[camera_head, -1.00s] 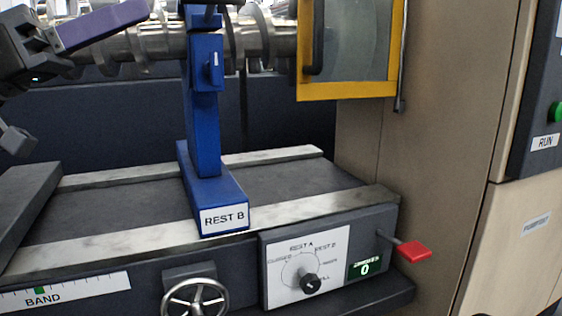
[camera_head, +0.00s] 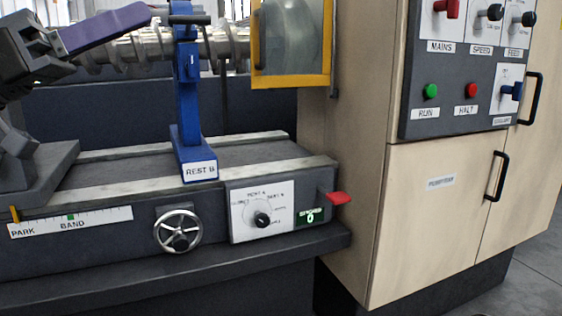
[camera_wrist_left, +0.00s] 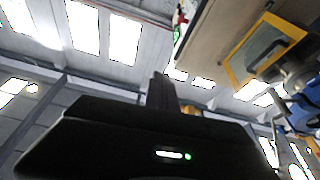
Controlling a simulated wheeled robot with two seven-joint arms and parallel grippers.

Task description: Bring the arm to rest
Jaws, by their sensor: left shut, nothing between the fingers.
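My left gripper (camera_head: 143,12) is in the upper left of the head view. Its long purple fingers are shut with nothing between them, and they point right in front of the metal screw shaft (camera_head: 215,48). The tip is close to the top of the blue REST B stand (camera_head: 187,95) in the picture; I cannot tell the gap. The left wrist view looks up at the roof, with the dark shut fingers (camera_wrist_left: 164,92) in its middle. My right gripper is not in view.
A yellow-framed guard (camera_head: 327,40) hangs at the shaft's right end. The bed front carries a handwheel (camera_head: 178,231), a selector dial (camera_head: 262,218) and a red lever (camera_head: 339,198). A beige cabinet (camera_head: 432,225) with a control panel (camera_head: 455,110) stands at right.

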